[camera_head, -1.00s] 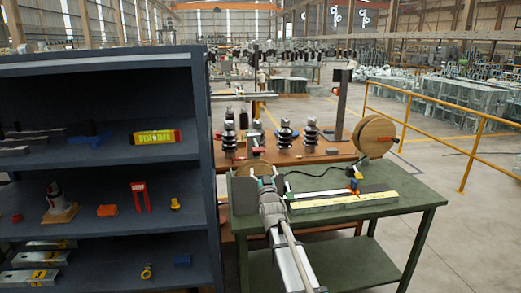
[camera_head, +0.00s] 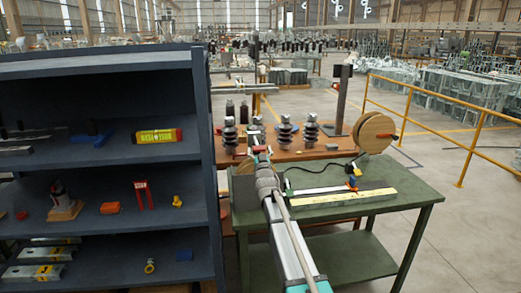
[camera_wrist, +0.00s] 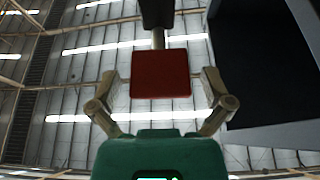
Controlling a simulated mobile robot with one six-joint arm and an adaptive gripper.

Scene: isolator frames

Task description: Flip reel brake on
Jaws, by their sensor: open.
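A flat red block (camera_wrist: 160,73) on a dark stem shows in the wrist view, between the two fingers of my gripper (camera_wrist: 163,85). The fingers stand apart on either side of it, and I see no clear contact. My gripper (camera_head: 261,154) also shows in the head view, above the left end of the green table. I cannot tell from the head view which part is the brake.
The green table (camera_head: 405,194) carries a yellow strip (camera_head: 345,198) and small coloured parts (camera_head: 353,183). A dark shelf unit (camera_head: 211,130) stands close on the left. Insulators (camera_head: 284,133) stand on a brown bench behind. Yellow railing (camera_head: 470,150) runs on the right.

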